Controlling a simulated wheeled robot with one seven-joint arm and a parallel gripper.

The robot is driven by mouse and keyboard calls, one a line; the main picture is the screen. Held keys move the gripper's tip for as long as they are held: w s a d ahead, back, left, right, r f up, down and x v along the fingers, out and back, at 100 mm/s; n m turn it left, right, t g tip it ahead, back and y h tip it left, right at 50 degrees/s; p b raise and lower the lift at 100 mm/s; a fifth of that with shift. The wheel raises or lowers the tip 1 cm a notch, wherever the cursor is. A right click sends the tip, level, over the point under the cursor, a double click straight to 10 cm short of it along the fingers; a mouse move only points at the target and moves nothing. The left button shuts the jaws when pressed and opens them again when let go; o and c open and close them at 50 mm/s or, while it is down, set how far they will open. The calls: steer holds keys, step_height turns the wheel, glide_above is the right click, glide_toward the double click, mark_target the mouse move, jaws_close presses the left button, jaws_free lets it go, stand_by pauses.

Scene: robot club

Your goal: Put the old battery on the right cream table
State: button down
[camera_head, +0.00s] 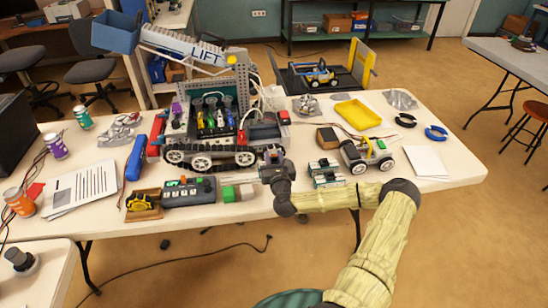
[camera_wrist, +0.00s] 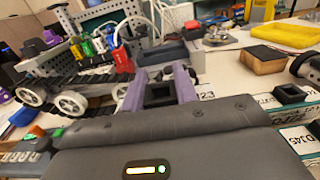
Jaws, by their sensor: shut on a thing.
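A blue pack (camera_head: 135,158) and a red pack (camera_head: 157,133) stand left of the tracked robot. Another pale table (camera_head: 510,55) shows at the far right.
A small wheeled car (camera_head: 365,155), green circuit boards (camera_head: 326,172) and a yellow tray (camera_head: 357,114) lie to the right. A control box (camera_head: 188,191) lies front left. A stool (camera_head: 535,120) stands by the far right table. Floor is open between the tables, with a cable (camera_head: 215,256) in front.

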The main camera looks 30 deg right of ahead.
steer(key=shift+f+b, duration=2.55)
steer(key=shift+f, duration=1.4)
steer(key=shift+f+b, duration=0.45)
steer(key=c, duration=1)
jaws_free()
steer(key=shift+r+p, duration=2.3)
steer(key=shift+r, duration=1.2)
